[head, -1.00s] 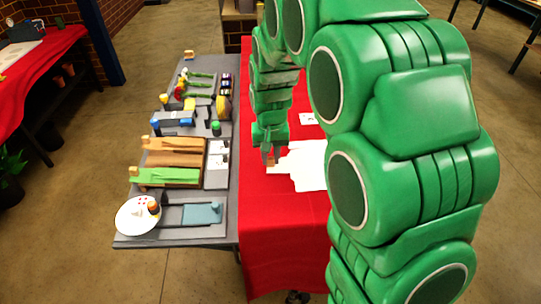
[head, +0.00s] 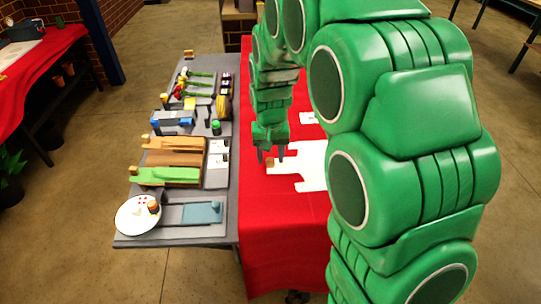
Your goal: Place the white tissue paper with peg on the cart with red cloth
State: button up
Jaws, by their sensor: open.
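The white tissue paper (head: 312,165) lies flat on the red cloth (head: 285,225) of the cart, partly hidden behind my arm on the right. A small tan wooden peg (head: 269,163) shows at the paper's left end. My gripper (head: 270,160) points down over that end. Its two dark fingers are spread apart, with the peg seen between or just behind them. I cannot tell whether a finger touches the peg or paper.
To the left, a grey table (head: 150,238) holds tools, flowers, a green wrapped piece (head: 165,176), a brown piece (head: 175,152) and a round white plate (head: 132,222). A small white card (head: 308,118) lies on the red cloth. The cloth's front part is clear.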

notch_tip(320, 180, up, 11)
jog(key=s+d, duration=0.3)
jog(key=s, duration=0.8)
jog(key=s+d+g, duration=0.1)
jog(key=s+d, duration=0.3)
jog(key=s, duration=0.7)
jog(key=s+d, duration=0.3)
jog(key=s, duration=0.9)
jog(key=shift+d+r+g, duration=0.3)
jog(key=shift+r+g, duration=0.05)
jog(key=shift+g, duration=0.05)
